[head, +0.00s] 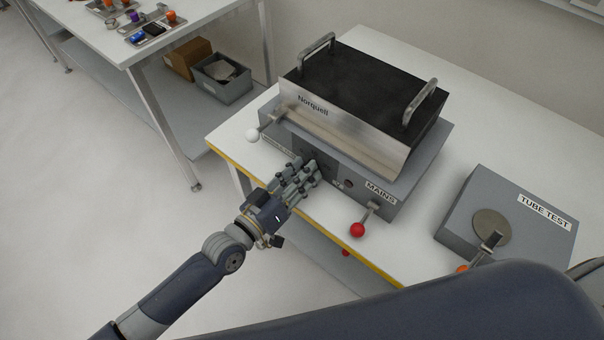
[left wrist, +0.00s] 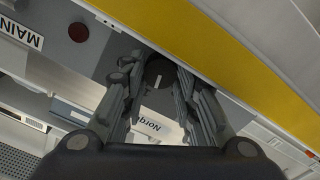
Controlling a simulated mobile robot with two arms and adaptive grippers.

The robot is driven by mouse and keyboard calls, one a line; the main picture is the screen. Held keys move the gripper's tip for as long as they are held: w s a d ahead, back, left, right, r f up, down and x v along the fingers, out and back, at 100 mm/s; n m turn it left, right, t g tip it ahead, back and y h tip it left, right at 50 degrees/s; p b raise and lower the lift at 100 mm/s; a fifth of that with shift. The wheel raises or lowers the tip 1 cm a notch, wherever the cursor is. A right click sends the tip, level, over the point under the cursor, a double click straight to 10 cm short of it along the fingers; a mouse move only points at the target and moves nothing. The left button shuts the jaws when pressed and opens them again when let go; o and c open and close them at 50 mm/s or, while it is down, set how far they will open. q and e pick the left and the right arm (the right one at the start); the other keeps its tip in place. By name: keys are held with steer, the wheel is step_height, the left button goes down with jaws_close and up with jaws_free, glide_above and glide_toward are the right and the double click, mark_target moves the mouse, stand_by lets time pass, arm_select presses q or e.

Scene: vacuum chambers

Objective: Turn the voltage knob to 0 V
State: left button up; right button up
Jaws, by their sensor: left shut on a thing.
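The voltage knob (left wrist: 158,72) is a dark round knob with a pale pointer line, on the front panel of the grey Norquell unit (head: 418,165). In the left wrist view it sits between the two fingers of my left gripper (left wrist: 156,75). In the head view my left gripper (head: 306,172) reaches the front panel from the left and its fingers largely hide the knob. The gripper is shut on the knob. The dial marks cannot be read. My right gripper is not in view.
A lever with a red ball (head: 357,230) sticks out by the MAINS label (head: 381,193). A white-ball lever (head: 253,135) is at the panel's left. A TUBE TEST box (head: 535,220) stands at the right. The yellow bench edge (head: 300,232) runs below my gripper.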

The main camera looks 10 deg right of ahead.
arm_select(q)
steer(key=o, duration=0.9)
steer(key=shift+o, duration=0.6)
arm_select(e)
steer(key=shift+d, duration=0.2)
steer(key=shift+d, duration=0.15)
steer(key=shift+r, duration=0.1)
